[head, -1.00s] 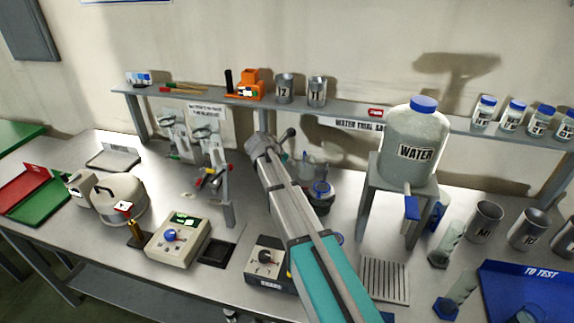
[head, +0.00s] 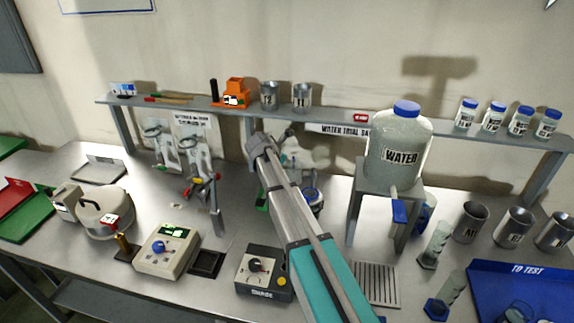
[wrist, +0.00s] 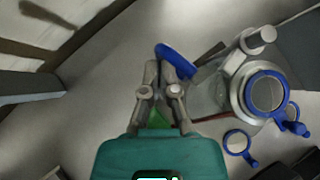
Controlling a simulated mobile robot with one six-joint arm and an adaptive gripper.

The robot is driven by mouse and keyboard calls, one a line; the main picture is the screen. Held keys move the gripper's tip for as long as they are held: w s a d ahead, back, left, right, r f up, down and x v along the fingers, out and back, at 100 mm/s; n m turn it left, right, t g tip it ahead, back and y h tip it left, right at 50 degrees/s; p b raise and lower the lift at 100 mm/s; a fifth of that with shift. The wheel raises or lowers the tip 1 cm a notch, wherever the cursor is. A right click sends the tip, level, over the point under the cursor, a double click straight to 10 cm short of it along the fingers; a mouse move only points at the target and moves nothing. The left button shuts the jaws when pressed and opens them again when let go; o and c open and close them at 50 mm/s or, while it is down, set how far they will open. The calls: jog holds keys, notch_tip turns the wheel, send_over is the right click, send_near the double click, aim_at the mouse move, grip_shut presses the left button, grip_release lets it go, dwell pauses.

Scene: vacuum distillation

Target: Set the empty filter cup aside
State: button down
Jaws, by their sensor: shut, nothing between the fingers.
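My gripper (wrist: 160,75) is in the wrist view with its two fingers close together and nothing held. In the head view it is mostly hidden behind my own arm. A blue ring-shaped part (wrist: 176,62) lies right by the fingertips; I cannot tell whether they touch. To its right stands clear glassware with a blue ring (wrist: 268,92) around a round mouth; part of this glassware (head: 312,195) shows beside my arm in the head view. A smaller blue ring with a tab (wrist: 237,143) is below it. I cannot tell for sure which piece is the filter cup.
A water bottle (head: 400,150) on a stand is right of my arm. A shelf (head: 200,104) runs along the wall with metal cups (head: 269,96). More metal cups (head: 470,222) and a blue tray (head: 497,268) are at the right. A control box (head: 262,272) is left of my arm.

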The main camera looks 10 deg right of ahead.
dwell(0.4)
jog(key=a+f+p+v, duration=0.2)
jog(key=p+v, duration=0.5)
jog(key=v, duration=0.5)
jog(key=shift+w+a+r, duration=0.15)
jog(key=shift+a+r, duration=0.1)
jog(key=shift+a, duration=0.15)
dwell(0.3)
jog(key=s+d+f+m+g+y, duration=0.1)
jog(key=s+d+f+m+y, duration=0.1)
jog(key=s+m, duration=0.6)
jog(key=s+d+f+m+g+y, duration=0.2)
jog(key=s+m, duration=0.6)
jog(key=s, duration=0.4)
jog(key=s+d+f+m+g+y+b, duration=0.1)
jog(key=s+d+f+m+y, duration=0.1)
jog(key=s+d+m, duration=0.3)
jog(key=shift+s+f+m+g+y, duration=0.35)
jog(key=shift+s+m+y, duration=0.55)
jog(key=shift+s+m, duration=1.35)
